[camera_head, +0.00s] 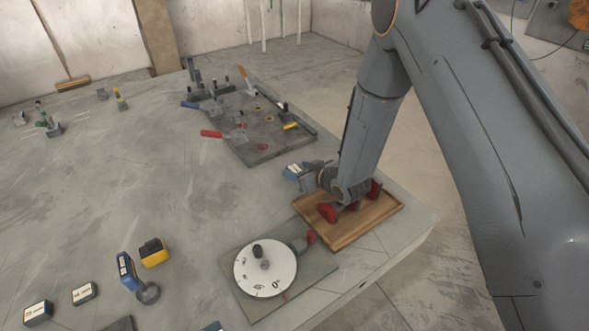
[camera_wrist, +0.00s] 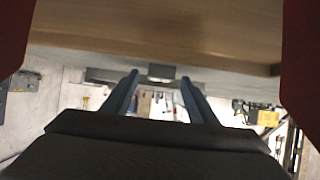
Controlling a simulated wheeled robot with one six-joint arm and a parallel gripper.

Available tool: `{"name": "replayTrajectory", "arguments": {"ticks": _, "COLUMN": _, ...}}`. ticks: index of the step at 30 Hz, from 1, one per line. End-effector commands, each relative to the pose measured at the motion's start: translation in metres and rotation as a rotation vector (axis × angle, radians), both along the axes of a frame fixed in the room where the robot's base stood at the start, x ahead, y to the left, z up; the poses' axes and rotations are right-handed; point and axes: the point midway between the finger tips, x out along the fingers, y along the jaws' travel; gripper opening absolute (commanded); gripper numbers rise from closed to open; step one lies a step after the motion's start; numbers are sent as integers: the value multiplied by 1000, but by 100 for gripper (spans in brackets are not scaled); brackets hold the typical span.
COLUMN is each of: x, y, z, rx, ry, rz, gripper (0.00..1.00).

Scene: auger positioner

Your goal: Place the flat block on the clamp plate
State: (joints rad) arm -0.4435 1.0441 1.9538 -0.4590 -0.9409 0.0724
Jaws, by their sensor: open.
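My gripper (camera_head: 350,201) is low over the wooden tray (camera_head: 391,211) at the table's right edge, with its red fingers pointing down at it. In the wrist view the red fingers stand wide apart at the left and right edges, and the brown tray surface fills the top. No flat block shows clearly; the gripper hides part of the tray, and I cannot tell whether a block lies there. The clamp plate (camera_head: 283,144) is a dark slab beyond the tray, with toggle clamps with red, blue and orange handles around it.
A white dial (camera_head: 265,285) on a grey base sits in front of the tray. Blue and yellow blocks (camera_head: 154,252) and labelled boxes (camera_head: 84,293) are at the lower left. Small tools (camera_head: 53,128) lie far left. The table's middle is clear.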

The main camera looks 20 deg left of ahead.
Motion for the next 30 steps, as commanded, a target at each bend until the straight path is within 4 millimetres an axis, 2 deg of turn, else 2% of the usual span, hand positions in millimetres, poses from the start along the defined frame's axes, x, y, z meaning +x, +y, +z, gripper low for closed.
{"name": "replayTrajectory", "arguments": {"ticks": 9, "x": 3, "y": 4, "z": -3, "rx": -1, "ry": 1, "rz": 0, "gripper": 53}}
{"name": "replayTrajectory", "arguments": {"ticks": 11, "x": 3, "y": 4, "z": -3, "rx": -1, "ry": 1, "rz": 0, "gripper": 45}}
{"name": "replayTrajectory", "arguments": {"ticks": 19, "x": 3, "y": 4, "z": -3, "rx": 0, "ry": 0, "rz": 0, "gripper": 0}}
{"name": "replayTrajectory", "arguments": {"ticks": 30, "x": 4, "y": 4, "z": 2, "rx": 1, "ry": -2, "rz": 0, "gripper": 0}}
